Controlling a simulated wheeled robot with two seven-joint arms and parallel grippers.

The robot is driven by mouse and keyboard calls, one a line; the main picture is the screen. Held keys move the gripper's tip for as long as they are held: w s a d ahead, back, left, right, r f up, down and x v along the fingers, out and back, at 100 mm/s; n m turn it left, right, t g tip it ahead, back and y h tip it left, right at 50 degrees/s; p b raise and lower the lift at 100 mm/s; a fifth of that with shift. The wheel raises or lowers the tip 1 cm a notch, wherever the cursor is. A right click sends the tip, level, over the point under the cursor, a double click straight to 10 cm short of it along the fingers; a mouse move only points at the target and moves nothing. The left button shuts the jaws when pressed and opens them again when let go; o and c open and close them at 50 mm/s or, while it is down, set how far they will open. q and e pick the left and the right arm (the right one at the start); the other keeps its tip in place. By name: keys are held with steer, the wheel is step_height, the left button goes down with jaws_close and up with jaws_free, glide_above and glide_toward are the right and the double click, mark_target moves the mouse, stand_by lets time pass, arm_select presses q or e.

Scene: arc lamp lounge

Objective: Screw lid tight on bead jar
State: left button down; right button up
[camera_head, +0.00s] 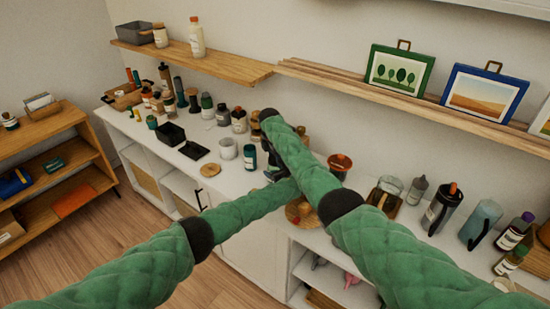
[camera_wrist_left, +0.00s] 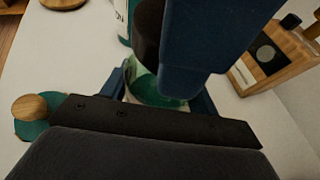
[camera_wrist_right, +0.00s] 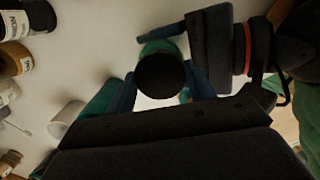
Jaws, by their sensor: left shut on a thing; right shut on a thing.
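The bead jar (camera_wrist_left: 145,85) is clear glass with green contents and shows low between my left fingers in the left wrist view. My left gripper (camera_wrist_left: 158,92) is shut on the jar. A dark round lid (camera_wrist_right: 160,76) sits in line with the jar, seen from above in the right wrist view. It also shows from the side in the left wrist view (camera_wrist_left: 148,30). My right gripper (camera_wrist_right: 160,84) is shut on the lid. In the head view my forearms hide most of the jar and lid. I cannot tell how far down the lid sits.
A reddish-brown bowl-shaped thing (camera_head: 340,162) stands just right of my grippers. A white cup (camera_head: 228,148), teal bottle (camera_head: 249,157) and black tray (camera_head: 194,150) stand to the left. Bottles crowd the back of the white counter. A wooden shelf (camera_head: 200,62) runs above.

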steer(key=m, duration=0.6)
steer(key=shift+w+r+g, duration=0.1)
steer(key=shift+g, duration=0.2)
steer(key=m, duration=0.3)
steer(key=m+g, duration=0.1)
steer(key=m, duration=0.3)
steer(key=shift+m, duration=0.4)
arm_select(q)
steer(key=shift+f, duration=0.1)
arm_select(e)
steer(key=m, duration=0.4)
steer(key=shift+w+m+y, duration=0.1)
steer(key=shift+m+y, duration=0.2)
steer(key=m, duration=0.2)
steer(key=shift+m, duration=0.4)
steer(key=m+y, duration=0.1)
steer(key=m, duration=0.6)
steer(key=o, duration=1)
steer(key=shift+c, duration=0.2)
